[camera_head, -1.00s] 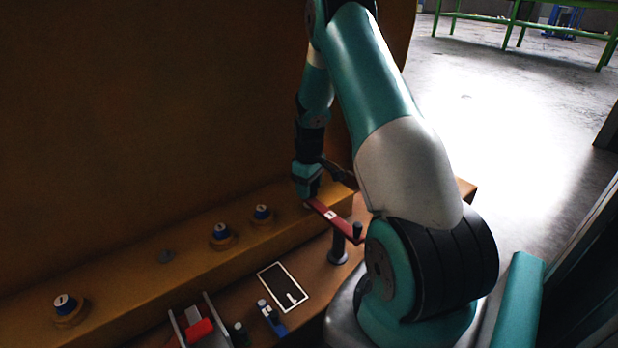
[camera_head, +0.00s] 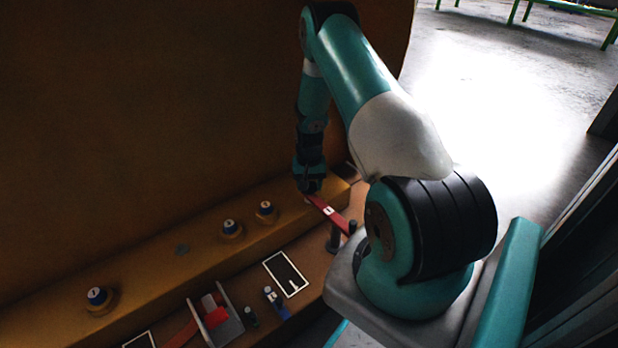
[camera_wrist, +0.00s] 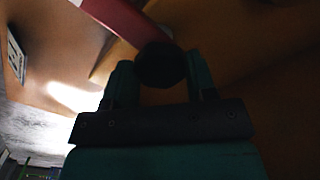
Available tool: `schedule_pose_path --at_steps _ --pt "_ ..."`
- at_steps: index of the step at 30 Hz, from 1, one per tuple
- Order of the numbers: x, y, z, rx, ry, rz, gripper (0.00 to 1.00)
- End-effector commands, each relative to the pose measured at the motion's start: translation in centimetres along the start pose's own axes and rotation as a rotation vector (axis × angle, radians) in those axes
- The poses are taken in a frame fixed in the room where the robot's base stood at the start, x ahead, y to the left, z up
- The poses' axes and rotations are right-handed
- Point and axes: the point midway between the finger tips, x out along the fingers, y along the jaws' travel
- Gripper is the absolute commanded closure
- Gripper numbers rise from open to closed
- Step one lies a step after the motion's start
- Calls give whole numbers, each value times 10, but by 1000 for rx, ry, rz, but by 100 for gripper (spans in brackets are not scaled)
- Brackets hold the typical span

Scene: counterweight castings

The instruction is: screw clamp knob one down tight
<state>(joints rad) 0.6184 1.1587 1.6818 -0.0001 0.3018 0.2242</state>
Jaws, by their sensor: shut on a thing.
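A red clamp bar (camera_head: 328,211) with a small white label runs from under my gripper (camera_head: 308,188) toward a grey post (camera_head: 335,238). In the wrist view, a dark round clamp knob (camera_wrist: 160,65) sits at the end of the red bar (camera_wrist: 128,20), between the two fingers of my gripper (camera_wrist: 160,80). My gripper is shut on this knob. The knob is hidden by the gripper in the head view. The knob's thread and how tightly it seats cannot be seen.
Several blue knobs with white tops stand on the brown ledge, among them one at the left (camera_head: 97,296). A white-edged dark plate (camera_head: 285,273), a blue fixture (camera_head: 275,300) and a grey holder with red parts (camera_head: 228,322) lie in front. A tall brown wall (camera_head: 150,120) rises behind.

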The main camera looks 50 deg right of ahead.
Motion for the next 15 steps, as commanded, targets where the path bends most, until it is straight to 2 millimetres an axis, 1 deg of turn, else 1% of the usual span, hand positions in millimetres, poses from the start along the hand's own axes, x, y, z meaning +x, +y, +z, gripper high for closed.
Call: schedule_pose_path --at_steps 1,9,15 --pt "-5 0 0 44 0 0 72" --pt "-5 0 -1 277 1 -1 72" --pt "-4 -1 -2 407 3 -1 72"
